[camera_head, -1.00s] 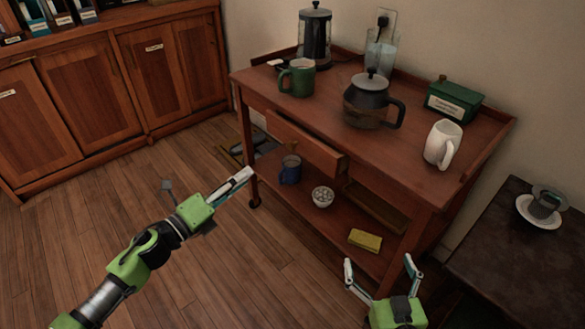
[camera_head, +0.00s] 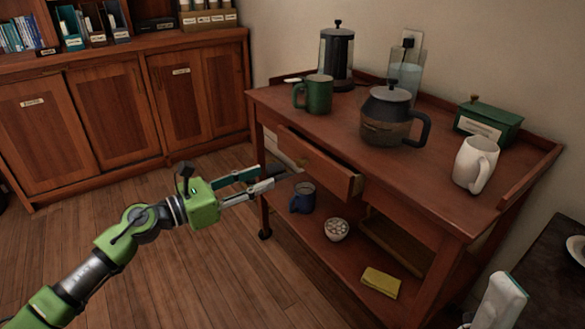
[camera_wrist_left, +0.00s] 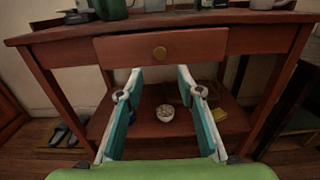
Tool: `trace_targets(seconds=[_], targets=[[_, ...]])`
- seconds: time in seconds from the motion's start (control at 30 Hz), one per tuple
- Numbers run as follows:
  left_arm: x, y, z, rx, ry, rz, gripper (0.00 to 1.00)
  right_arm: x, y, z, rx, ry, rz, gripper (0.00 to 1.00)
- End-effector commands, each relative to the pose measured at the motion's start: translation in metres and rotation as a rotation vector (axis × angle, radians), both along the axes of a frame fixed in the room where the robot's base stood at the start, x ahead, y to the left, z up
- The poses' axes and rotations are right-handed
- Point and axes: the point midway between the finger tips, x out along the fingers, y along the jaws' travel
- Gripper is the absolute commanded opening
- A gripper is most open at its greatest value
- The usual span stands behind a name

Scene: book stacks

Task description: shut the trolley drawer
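The wooden trolley (camera_head: 440,205) stands against the wall. Its drawer (camera_head: 325,172) sticks partly out of the front. My right gripper (camera_head: 498,302) is mostly cut off at the bottom right of the head view.
On the trolley top stand a green mug (camera_head: 318,95), a coffee pot (camera_head: 388,118), a white mug (camera_head: 474,163) and a green box (camera_head: 489,121). The lower shelf holds a blue mug (camera_head: 303,197), a bowl (camera_head: 336,229) and a yellow sponge (camera_head: 381,282). Floor before the cabinets is clear.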

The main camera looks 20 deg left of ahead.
Motion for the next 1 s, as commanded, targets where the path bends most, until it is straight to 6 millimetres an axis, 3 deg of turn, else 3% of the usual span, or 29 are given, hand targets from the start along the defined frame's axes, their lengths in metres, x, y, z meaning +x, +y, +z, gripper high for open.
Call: trace_targets(seconds=[0.5,0.7,1.0], targets=[[0.066,-0.052,0.001,-0.003,-0.002,0.000,0.34,0.001,0.000,-0.001,-0.001,0.002,0.000,0.93],[0.077,-0.060,0.000,-0.001,0.000,0.000,0.34,0.001,0.000,-0.002,-0.001,0.003,0.000,0.93],[0.078,-0.061,0.000,-0.002,0.001,0.000,0.31,0.001,0.000,-0.002,-0.001,0.003,0.000,0.93]])
